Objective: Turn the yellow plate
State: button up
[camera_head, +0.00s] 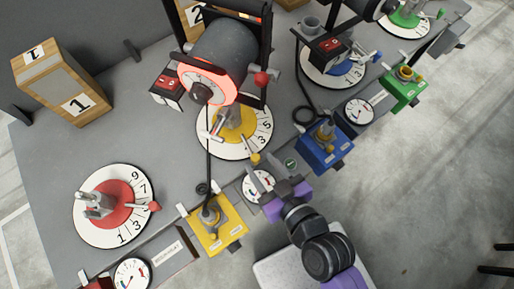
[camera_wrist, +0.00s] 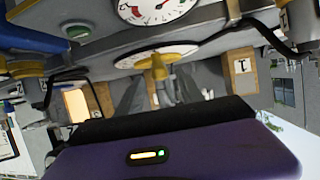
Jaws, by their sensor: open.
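The yellow plate (camera_head: 245,126) sits inside a white numbered dial (camera_head: 262,140) on the grey bench, with a grey clamp standing on it. A small yellow knob (camera_head: 255,159) sticks out at the plate's near side. My gripper (camera_head: 268,176) is open just in front of that knob, toward the bench edge. In the wrist view the yellow knob (camera_wrist: 157,68) shows between and beyond the two grey fingers (camera_wrist: 158,95), with the dial (camera_wrist: 150,54) edge-on behind it. I cannot tell whether the fingers touch the knob.
A dark motor cylinder (camera_head: 225,55) with a glowing ring hangs over the plate. A yellow box with a lever (camera_head: 218,230), a blue box (camera_head: 325,150) and a round gauge (camera_head: 258,186) line the bench edge beside my gripper. A red plate (camera_head: 118,200) is at left.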

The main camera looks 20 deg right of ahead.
jog(key=shift+v, duration=1.95)
jog(key=s+d+r+m+t+h+b, duration=0.1)
jog(key=s+d+r, duration=0.7)
jog(key=s, duration=0.3)
jog(key=shift+s+d, duration=0.3)
jog(key=shift+d, duration=0.2)
jog(key=shift+r, duration=0.1)
